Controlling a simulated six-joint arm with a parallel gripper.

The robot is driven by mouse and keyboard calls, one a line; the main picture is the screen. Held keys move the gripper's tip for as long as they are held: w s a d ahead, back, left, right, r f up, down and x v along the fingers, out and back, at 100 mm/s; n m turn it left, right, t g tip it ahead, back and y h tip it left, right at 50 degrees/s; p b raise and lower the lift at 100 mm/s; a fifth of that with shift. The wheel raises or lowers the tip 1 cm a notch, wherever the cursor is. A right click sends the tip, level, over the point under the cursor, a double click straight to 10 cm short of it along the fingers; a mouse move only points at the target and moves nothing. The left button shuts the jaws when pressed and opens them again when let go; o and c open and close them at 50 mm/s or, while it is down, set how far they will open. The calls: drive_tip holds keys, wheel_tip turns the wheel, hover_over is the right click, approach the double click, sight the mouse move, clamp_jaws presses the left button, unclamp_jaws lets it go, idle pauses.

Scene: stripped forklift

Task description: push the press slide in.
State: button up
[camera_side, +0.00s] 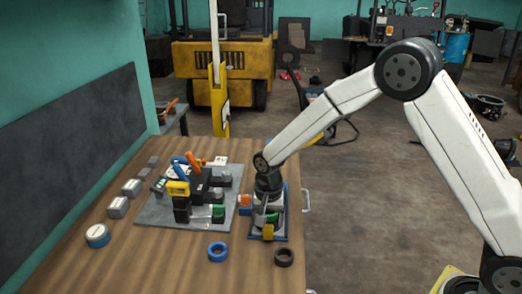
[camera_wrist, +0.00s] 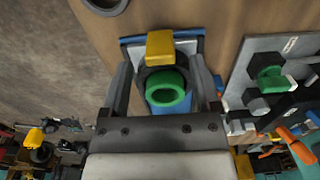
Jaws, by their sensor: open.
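The press (camera_side: 281,230) is a small fixture on a blue-edged plate at the table's right edge. It carries a yellow block (camera_side: 268,232) and a green ring (camera_side: 272,217). In the wrist view, the yellow block (camera_wrist: 160,46) sits beyond the green ring (camera_wrist: 167,91), which lies over a dark round part. I cannot tell for sure which part is the slide. My gripper (camera_wrist: 160,66) points down over the press, open, with one finger on either side of the dark part and ring. Whether the fingers touch anything is unclear. In the side view the wrist partly hides the press.
A grey board (camera_side: 150,215) with black, yellow, orange and green parts lies left of the press. A blue ring (camera_side: 218,252) and a dark ring (camera_side: 284,257) lie in front. Several grey blocks and a round blue-edged piece (camera_side: 97,236) stand at the left.

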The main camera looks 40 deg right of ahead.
sight(268, 225)
drive_tip(key=shift+f, duration=1.65)
clamp_jaws()
drive_tip(key=shift+r, duration=0.1)
